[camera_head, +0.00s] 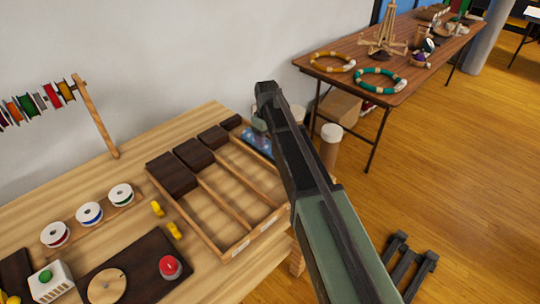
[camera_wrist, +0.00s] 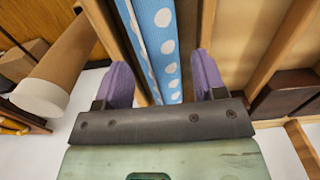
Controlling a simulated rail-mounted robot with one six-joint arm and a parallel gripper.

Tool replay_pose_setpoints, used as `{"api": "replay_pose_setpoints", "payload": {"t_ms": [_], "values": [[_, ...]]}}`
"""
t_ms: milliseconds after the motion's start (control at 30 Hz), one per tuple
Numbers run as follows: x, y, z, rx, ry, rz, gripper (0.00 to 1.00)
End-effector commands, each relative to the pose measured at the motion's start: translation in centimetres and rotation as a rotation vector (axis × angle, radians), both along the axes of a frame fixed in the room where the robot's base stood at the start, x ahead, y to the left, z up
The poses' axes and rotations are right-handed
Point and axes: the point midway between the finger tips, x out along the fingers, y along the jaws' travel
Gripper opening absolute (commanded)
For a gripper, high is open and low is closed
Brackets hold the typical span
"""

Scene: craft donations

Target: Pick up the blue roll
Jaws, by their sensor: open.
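The blue roll (camera_wrist: 160,42), light blue with white dots, runs lengthwise between my gripper's fingers in the wrist view. Part of it is hidden behind my gripper's dark crossbar. My gripper (camera_wrist: 163,78) is open, one purple finger on each side of the roll, with a visible gap to the right finger. I cannot tell how far the fingertips are above or beside it. In the head view the blue roll (camera_head: 258,142) lies at the far right side of the divided wooden tray (camera_head: 216,246). My arm hides part of it and most of my gripper there.
Wooden dividers (camera_wrist: 278,55) stand right of the roll. A white-capped cardboard tube (camera_wrist: 62,62) is at left. Dark blocks (camera_head: 172,175) line the tray's back. Ribbon spools (camera_head: 89,213) and a red button (camera_head: 170,267) are on the table's left. Another table (camera_head: 345,85) stands behind.

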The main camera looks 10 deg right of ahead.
Motion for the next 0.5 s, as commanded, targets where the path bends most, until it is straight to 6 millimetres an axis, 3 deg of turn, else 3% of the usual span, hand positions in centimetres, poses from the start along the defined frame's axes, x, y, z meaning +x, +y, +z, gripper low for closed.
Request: {"api": "replay_pose_setpoints", "payload": {"t_ms": [67, 300, 500], "values": [[0.0, 0.0, -0.3, 0.0, 0.0, 0.0, 0.64], [0.0, -0.2, -5.0, 0.0, 0.0, -0.001, 0.64], [0.0, -0.2, -5.0, 0.0, 0.0, -0.001, 0.64]]}}
